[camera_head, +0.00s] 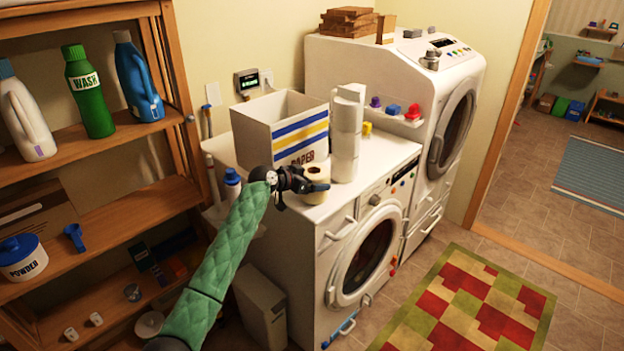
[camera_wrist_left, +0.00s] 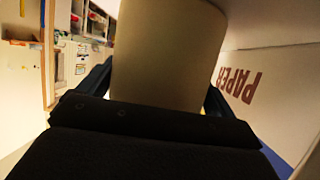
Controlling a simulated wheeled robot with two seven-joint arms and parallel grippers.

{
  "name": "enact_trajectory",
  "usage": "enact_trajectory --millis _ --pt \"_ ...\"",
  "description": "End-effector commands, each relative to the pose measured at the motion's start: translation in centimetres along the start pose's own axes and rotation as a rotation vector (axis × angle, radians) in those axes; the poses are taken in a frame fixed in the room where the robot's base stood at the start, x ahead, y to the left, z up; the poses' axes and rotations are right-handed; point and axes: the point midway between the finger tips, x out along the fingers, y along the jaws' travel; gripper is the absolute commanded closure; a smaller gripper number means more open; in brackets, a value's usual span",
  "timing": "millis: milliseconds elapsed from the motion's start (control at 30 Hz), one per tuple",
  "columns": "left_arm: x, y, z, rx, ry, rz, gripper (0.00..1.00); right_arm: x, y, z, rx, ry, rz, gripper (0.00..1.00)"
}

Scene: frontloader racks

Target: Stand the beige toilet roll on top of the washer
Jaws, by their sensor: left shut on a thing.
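The beige toilet roll (camera_head: 317,174) is upright at the front left of the washer's white top (camera_head: 375,172), in front of the paper box. My left gripper (camera_head: 318,187) is shut around it from the left. In the left wrist view the roll (camera_wrist_left: 168,58) fills the space between the two dark fingers. I cannot tell whether its base touches the washer top. My right gripper is not in view.
The paper box (camera_head: 260,140) stands behind the roll, and a tall stack of white rolls (camera_head: 347,135) is close to its right. A blue-capped bottle (camera_head: 232,186) is at the left edge. The washer's front right top is clear.

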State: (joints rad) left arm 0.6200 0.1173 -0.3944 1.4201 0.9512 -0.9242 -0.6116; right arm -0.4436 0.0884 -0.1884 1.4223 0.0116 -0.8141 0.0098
Motion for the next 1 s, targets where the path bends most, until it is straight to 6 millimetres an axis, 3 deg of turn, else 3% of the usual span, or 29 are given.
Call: enact_trajectory --millis 167,200,267,567,700,800,1000 --pt "0.0 0.0 0.1 0.000 0.000 0.000 0.34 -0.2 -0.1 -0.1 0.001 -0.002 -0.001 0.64" --pt "0.1 0.0 0.1 0.000 0.000 0.000 0.07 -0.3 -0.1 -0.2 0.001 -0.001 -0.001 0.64" --pt "0.0 0.0 0.1 0.000 0.000 0.000 0.00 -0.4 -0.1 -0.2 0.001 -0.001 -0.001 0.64" --pt "0.0 0.0 -0.1 0.000 0.000 0.000 0.00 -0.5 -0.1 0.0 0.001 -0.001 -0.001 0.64" --pt "-1.0 -0.1 0.1 0.002 0.000 -0.002 0.00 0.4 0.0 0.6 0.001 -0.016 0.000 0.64" --pt "-2.3 -0.1 0.2 0.002 0.001 -0.001 0.00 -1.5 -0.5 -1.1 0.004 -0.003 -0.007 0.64" --pt "-5.9 -0.1 0.3 0.003 0.001 -0.003 0.00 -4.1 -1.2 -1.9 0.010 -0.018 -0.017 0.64"
